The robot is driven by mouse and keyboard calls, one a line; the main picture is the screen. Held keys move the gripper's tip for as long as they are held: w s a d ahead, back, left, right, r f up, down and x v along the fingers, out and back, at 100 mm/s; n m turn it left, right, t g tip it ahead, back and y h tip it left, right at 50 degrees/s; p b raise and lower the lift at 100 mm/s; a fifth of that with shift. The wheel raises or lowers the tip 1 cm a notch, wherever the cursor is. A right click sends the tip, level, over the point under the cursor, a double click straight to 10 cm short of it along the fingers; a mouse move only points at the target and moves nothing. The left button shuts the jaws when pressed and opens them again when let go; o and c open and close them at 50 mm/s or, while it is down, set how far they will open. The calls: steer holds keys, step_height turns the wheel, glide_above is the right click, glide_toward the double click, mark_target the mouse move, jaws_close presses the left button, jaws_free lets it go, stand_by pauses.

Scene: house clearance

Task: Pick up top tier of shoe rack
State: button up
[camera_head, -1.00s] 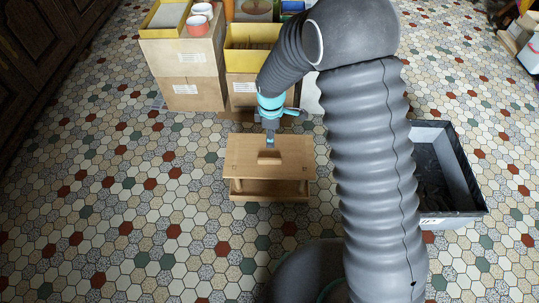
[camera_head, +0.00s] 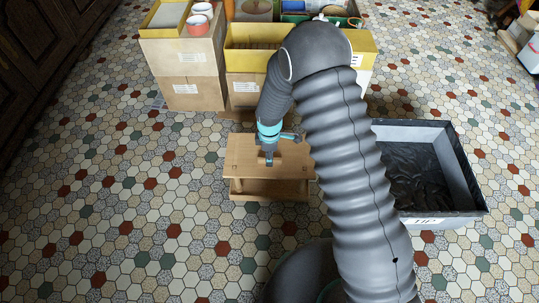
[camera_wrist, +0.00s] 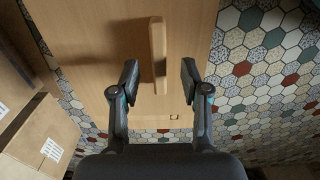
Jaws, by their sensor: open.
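The shoe rack stands on the tiled floor. Its top tier (camera_head: 240,160) is a flat light-wood board with a raised wooden handle bar in the middle. The lower tier (camera_head: 268,196) shows beneath it, joined by short posts. My gripper (camera_head: 269,162) is over the top tier and hides most of the handle. In the wrist view my gripper (camera_wrist: 157,80) is open, with one finger on each side of the handle (camera_wrist: 158,50). The handle lies between the fingers with a gap on both sides. The top tier (camera_wrist: 105,45) fills the middle of that view.
A grey bin with a black lining (camera_head: 446,165) stands to the right. Cardboard boxes (camera_head: 190,92) with yellow trays stand behind the rack; boxes (camera_wrist: 45,140) also show at left in the wrist view. Open floor (camera_head: 110,220) lies left and in front.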

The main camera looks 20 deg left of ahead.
steer(key=shift+f, duration=1.35)
jaws_close()
steer(key=shift+r, duration=0.1)
